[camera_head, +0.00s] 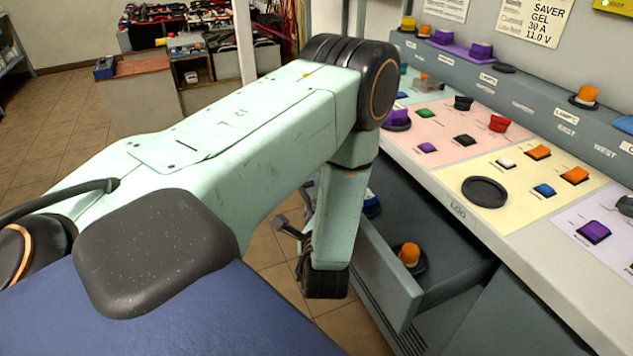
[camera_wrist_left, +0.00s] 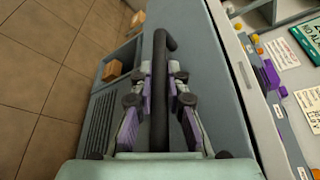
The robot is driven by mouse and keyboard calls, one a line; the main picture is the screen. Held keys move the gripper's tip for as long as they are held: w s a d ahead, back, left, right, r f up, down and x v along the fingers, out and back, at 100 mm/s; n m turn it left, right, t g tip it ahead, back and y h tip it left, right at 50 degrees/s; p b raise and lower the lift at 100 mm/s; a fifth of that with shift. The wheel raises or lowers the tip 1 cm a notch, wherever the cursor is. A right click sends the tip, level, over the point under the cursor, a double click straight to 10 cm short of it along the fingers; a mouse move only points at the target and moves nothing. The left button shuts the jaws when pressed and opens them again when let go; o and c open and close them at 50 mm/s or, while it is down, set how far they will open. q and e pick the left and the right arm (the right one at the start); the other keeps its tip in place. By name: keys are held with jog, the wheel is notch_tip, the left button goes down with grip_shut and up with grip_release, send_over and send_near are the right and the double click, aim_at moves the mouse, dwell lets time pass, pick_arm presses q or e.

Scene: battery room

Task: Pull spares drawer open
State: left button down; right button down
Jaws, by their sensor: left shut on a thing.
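The drawer (camera_head: 385,265) stands out from the console in the head view, with its inside partly in sight. An orange-topped piece (camera_head: 410,255) and a blue piece (camera_head: 371,203) are in it. In the left wrist view, a dark bar handle (camera_wrist_left: 160,60) stands in front of the grey drawer front (camera_wrist_left: 205,75). My left gripper (camera_wrist_left: 159,85) is shut on this handle, with its purple-padded fingers on either side. In the head view my left arm hides most of the gripper and the handle. My right gripper is not in view.
The console top (camera_head: 535,262) with several buttons and knobs runs along the right. An open compartment (camera_wrist_left: 105,82) with orange-brown boxes lies beside the drawer front. Tiled floor (camera_head: 60,130) is free on the left. A cluttered bench (camera_head: 145,95) stands at the back.

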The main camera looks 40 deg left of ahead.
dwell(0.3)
pick_arm(q)
jog(key=c, duration=1.6)
grip_release()
jog(key=shift+v, duration=3.75)
jog(key=shift+d, duration=0.15)
